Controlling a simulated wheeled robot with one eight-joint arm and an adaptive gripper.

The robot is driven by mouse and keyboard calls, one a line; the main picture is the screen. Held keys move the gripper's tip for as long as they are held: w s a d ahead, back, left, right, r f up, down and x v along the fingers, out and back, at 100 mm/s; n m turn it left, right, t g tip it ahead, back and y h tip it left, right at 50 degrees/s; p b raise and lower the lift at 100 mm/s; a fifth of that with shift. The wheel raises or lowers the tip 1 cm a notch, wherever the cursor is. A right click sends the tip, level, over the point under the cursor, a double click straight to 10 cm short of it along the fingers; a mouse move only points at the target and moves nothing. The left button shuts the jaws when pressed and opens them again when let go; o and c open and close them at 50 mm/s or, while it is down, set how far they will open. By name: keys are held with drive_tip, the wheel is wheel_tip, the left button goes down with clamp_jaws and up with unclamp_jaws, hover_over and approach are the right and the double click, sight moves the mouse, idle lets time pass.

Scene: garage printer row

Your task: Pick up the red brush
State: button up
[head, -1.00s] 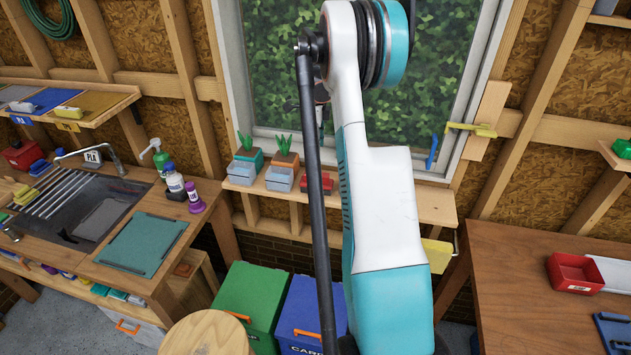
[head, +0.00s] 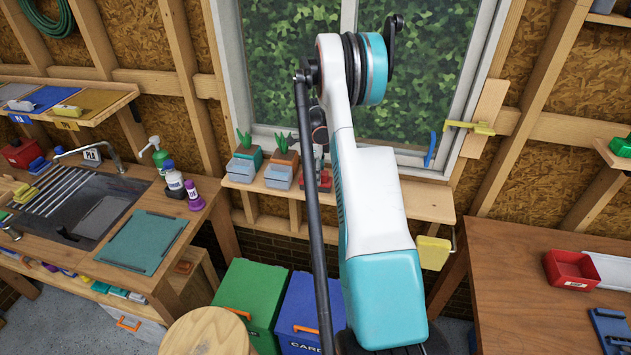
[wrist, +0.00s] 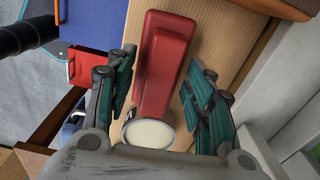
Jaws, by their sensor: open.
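The red brush (wrist: 163,62) is a long red block with a raised narrower part along it. My gripper (wrist: 160,75) is open, with one teal-padded finger on each side of the brush. Whether either finger touches it I cannot tell. In the head view a bit of red (head: 325,184) shows on the shelf, mostly hidden behind my arm.
A cream oval with a grey rim (wrist: 149,133) shows near my gripper's palm. Plant pots and grey-blue boxes (head: 279,175) stand left on the shelf. The window (head: 410,95) is close behind. Green (head: 249,293) and blue (head: 298,315) bins stand below. The shelf's right end is clear.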

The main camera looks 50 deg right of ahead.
drive_tip(key=shift+c, duration=0.5)
clamp_jaws()
wheel_tip(320, 180, up, 20)
drive_tip(key=b, duration=0.1)
idle(0.3)
